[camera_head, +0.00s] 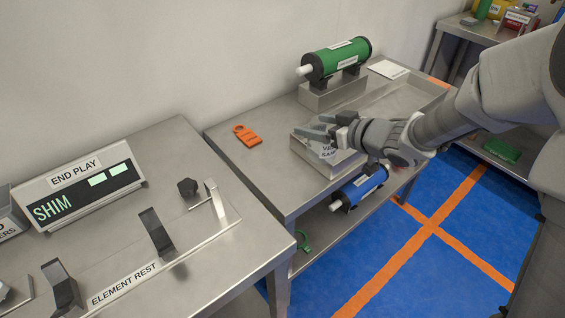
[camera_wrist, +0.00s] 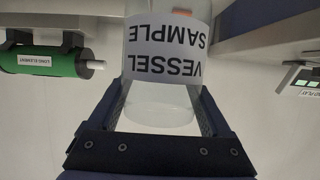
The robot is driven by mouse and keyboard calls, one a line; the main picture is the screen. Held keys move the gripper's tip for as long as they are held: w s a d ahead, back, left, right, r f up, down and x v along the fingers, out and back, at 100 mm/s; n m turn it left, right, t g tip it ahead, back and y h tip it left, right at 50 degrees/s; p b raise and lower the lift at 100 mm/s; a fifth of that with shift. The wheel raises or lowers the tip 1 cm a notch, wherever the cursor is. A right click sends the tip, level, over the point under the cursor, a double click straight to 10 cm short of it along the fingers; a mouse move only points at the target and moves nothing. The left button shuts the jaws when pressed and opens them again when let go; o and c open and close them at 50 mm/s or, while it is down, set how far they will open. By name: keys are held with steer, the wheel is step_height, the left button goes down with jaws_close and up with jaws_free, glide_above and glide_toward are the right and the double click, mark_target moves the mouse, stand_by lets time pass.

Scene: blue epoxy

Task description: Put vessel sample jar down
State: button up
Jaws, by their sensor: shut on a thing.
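My gripper (camera_head: 335,128) is shut on the vessel sample jar (camera_wrist: 160,103), a clear jar with a white "VESSEL SAMPLE" label. In the wrist view the jar stands between the two dark fingers (camera_wrist: 162,115), and its label appears upside down. In the head view part of a white label (camera_head: 325,150) shows just below the fingers, over a low steel block (camera_head: 312,162) on the middle table. My fingers and hand hide most of the jar there. I cannot tell whether the jar touches the block.
A green cylinder (camera_head: 340,58) rests on a steel stand behind my gripper. An orange tag (camera_head: 247,136) lies to the left on the table. A blue cylinder (camera_head: 360,187) is on the lower shelf. The left table holds an "END PLAY" display (camera_head: 85,185) and upright brackets.

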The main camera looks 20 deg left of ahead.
steer(key=shift+s+a+f+b, duration=0.45)
steer(key=shift+a+f+b, duration=0.4)
steer(key=shift+a+f, duration=0.55)
steer(key=shift+s+a+f+b, duration=0.5)
steer(key=shift+a+f+b, duration=0.45)
steer(key=shift+f, duration=0.6)
steer(key=shift+s+a+f+b, duration=0.45)
steer(key=shift+a+f+b, duration=0.25)
steer(key=shift+a+f, duration=0.75)
steer(key=shift+d, duration=0.1)
steer(key=shift+f, duration=0.2)
steer(key=o, duration=1.2)
steer(key=shift+c, duration=0.2)
steer(key=shift+r, duration=0.15)
